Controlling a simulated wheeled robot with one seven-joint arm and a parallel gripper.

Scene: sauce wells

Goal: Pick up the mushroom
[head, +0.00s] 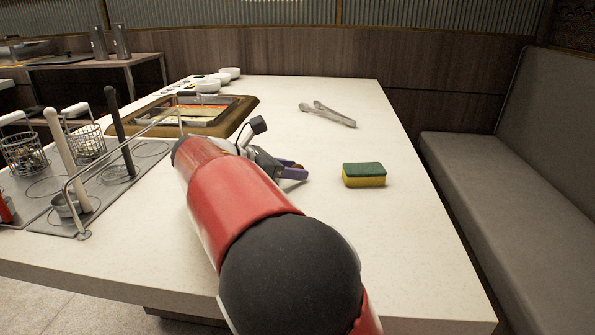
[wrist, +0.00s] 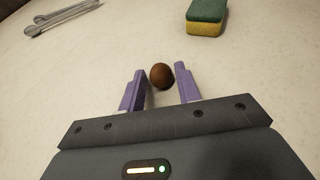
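The mushroom (wrist: 162,76) shows in the wrist view as a small round brown thing on the pale table. My gripper (wrist: 158,83) is open, with its two purple fingers on either side of the mushroom near their tips. In the head view my gripper (head: 290,169) is low over the table, left of the sponge, partly hidden by my red and black arm. The mushroom cannot be seen in the head view.
A green and yellow sponge (head: 364,175) lies right of my gripper. Metal tongs (head: 328,114) lie farther back. A tray (head: 222,124) with a divided pan, wire baskets (head: 88,142) and a metal rail (head: 72,190) stand at the left.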

